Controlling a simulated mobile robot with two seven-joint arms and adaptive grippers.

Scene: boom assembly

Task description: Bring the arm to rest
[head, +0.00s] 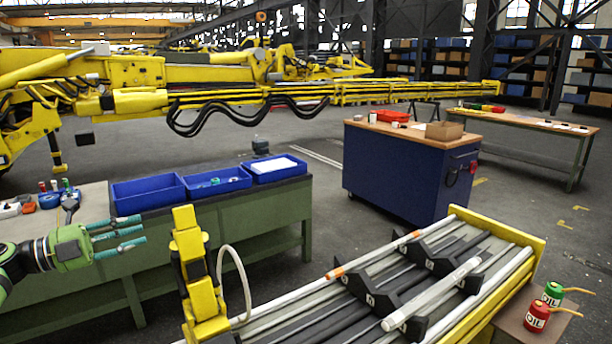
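My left gripper (138,232) comes in from the left edge on its green and black arm (40,252). Its teal fingers point right and stand apart, with nothing visible between them. It hovers in front of the green workbench (232,218), below the blue bins, touching nothing that I can make out. My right gripper is not in view.
A yellow upright piece with a pale hose (195,270) stands right of my gripper. Blue bins (148,194) line the bench; small tools lie at its left. A rack of bars (485,228) and oil cans (536,317) fill the lower right. Open floor lies behind the bench.

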